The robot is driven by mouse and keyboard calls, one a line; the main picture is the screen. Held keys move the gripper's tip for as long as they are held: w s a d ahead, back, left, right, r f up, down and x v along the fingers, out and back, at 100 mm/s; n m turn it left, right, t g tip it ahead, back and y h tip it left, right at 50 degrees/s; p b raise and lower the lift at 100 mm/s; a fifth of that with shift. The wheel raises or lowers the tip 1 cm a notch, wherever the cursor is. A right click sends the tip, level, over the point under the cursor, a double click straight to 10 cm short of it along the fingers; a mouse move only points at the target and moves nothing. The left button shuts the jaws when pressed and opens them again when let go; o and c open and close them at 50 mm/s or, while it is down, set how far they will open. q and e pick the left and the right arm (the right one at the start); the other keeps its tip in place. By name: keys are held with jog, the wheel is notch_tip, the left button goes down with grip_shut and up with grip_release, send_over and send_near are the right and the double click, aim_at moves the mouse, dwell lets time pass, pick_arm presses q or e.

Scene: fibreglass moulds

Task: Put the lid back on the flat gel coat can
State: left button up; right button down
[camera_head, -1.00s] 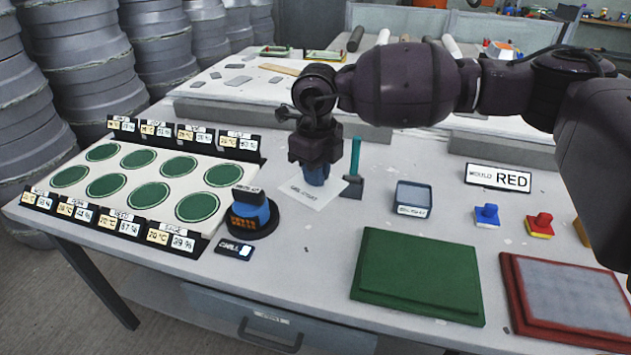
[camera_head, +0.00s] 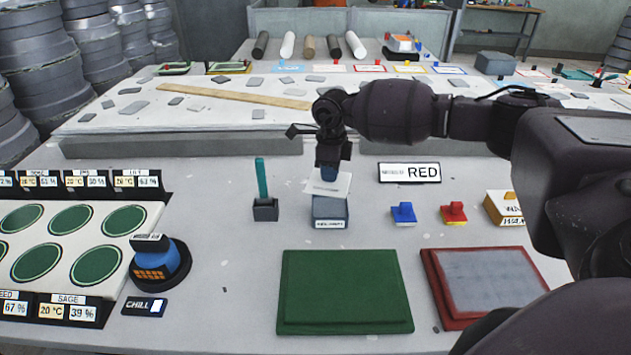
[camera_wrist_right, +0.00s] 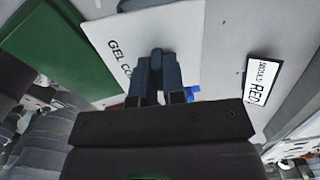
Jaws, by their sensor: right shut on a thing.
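The gel coat lid (camera_head: 341,185) is a thin white plate lettered "GEL CO…", the rest hidden, in the right wrist view (camera_wrist_right: 135,38). My right gripper (camera_head: 329,172) is shut on the lid's blue grip (camera_wrist_right: 158,68). The flat gel coat can (camera_head: 330,210) is a low blue-grey box with a white label on its front. The lid is over the can's back part in the head view and looks slightly tilted. I cannot tell whether they touch. The lid hides part of the can's top. My left gripper is not in view.
A stand with a teal handle (camera_head: 264,205) is close left of the can. Blue (camera_head: 403,213) and red (camera_head: 453,213) blocks and a "RED" sign (camera_head: 409,172) are to the right. A green mould (camera_head: 345,290) lies in front. A round black-and-blue device (camera_head: 158,268) stands at left.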

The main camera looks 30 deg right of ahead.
jog(key=shift+w+d+n, duration=0.3)
jog(key=shift+d+n, duration=0.1)
jog(key=shift+n, duration=1)
jog(key=shift+a, duration=0.1)
jog(key=shift+f+b, duration=0.85)
jog(key=shift+f, duration=1.15)
jog(key=shift+f+b, duration=0.4)
jog(key=shift+f, duration=0.75)
